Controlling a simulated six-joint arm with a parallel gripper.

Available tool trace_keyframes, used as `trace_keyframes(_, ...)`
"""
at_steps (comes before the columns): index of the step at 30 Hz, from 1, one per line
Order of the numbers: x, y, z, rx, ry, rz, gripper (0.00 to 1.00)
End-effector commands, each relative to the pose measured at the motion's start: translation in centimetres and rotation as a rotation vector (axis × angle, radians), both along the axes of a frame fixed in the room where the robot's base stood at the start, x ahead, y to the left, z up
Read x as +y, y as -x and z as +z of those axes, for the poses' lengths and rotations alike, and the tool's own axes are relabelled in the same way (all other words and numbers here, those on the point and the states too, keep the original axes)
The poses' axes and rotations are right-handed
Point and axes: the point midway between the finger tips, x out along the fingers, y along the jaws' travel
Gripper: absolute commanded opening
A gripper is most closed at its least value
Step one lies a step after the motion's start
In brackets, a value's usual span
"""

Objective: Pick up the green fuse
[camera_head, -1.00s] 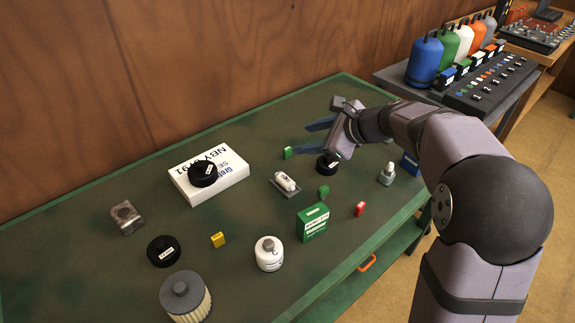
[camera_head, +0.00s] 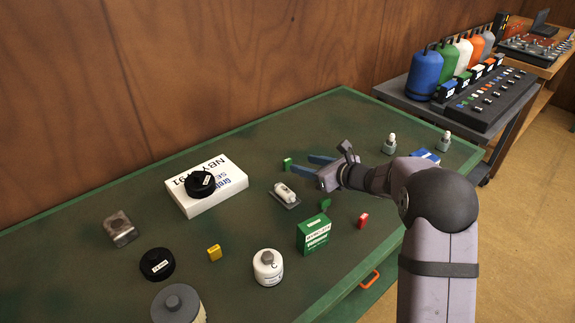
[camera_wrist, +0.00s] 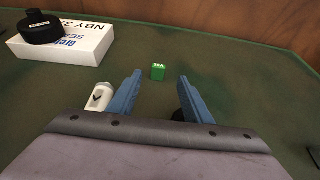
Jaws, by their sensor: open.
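A small green fuse (camera_head: 288,164) stands on the green bench top, just left of my gripper's fingertips in the head view. In the wrist view the fuse (camera_wrist: 158,72) shows ahead, centred between the two blue fingers and just beyond their tips. My gripper (camera_head: 310,165) is open and low over the bench, with nothing between its fingers; it also shows in the wrist view (camera_wrist: 160,77). A second small green piece (camera_head: 325,204) lies nearer the front, behind a green box (camera_head: 314,235).
A white bottle on a grey plate (camera_head: 284,194) is close to the gripper's near side. A white box (camera_head: 226,186) bearing a black cap (camera_head: 200,184) is further left. A red fuse (camera_head: 363,221) and yellow fuse (camera_head: 214,253) lie nearer the front. Space behind the green fuse is clear.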

Motion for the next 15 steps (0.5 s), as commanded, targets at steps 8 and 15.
trace_keyframes(8, 0.5, -0.4, -0.7, 0.000, 0.000, 0.001, 0.45)
trace_keyframes(15, 1.5, -1.4, -1.2, -0.002, 0.000, 0.002, 0.45)
